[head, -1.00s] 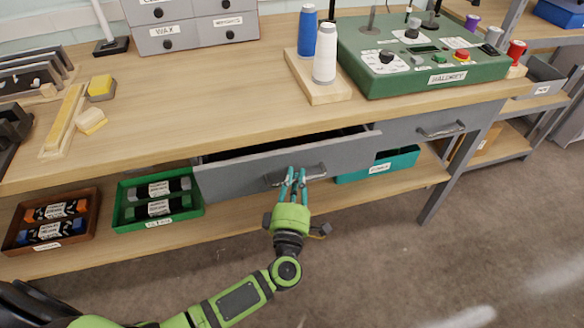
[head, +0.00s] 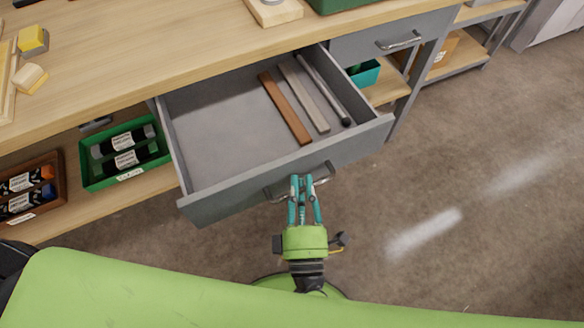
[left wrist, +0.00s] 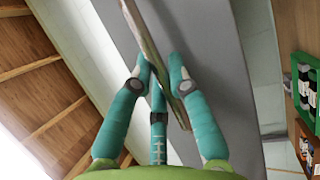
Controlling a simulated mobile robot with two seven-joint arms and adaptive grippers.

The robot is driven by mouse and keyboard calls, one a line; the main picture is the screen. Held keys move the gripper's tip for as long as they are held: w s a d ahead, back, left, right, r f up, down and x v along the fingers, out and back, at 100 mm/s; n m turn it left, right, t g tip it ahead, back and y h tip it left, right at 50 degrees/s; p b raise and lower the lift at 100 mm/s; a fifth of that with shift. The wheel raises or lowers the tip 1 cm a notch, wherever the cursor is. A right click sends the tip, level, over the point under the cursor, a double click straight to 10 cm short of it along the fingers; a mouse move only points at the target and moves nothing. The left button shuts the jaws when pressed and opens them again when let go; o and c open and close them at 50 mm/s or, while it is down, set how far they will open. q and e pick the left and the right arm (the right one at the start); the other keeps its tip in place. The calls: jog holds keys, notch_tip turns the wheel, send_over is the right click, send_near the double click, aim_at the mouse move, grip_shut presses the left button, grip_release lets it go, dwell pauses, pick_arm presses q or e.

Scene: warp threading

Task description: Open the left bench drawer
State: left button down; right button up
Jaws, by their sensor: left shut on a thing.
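The left bench drawer (head: 240,130) is grey and stands pulled well out from under the wooden bench top. Inside it lie a brown strip, a pale grey strip and a dark rod, all toward its right side. My left gripper (head: 303,184) is at the drawer's front, its teal fingers shut on the metal bar handle (head: 322,175). In the left wrist view the fingers (left wrist: 158,75) close around the handle bar (left wrist: 155,50) in front of the grey drawer face. My right gripper is not in view.
A second, closed drawer (head: 390,38) is to the right. A green tray (head: 97,180) of dark rolls and a brown tray (head: 58,198) stand on the lower shelf at left. A teal bin (head: 367,78) sits under the bench. The floor at right is clear.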

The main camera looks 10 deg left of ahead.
pick_arm(q)
jog(key=shift+s+d, duration=0.35)
jog(key=shift+s, duration=0.15)
jog(key=c, duration=1.1)
grip_release()
jog(key=shift+c, duration=0.2)
jog(key=shift+r, duration=0.1)
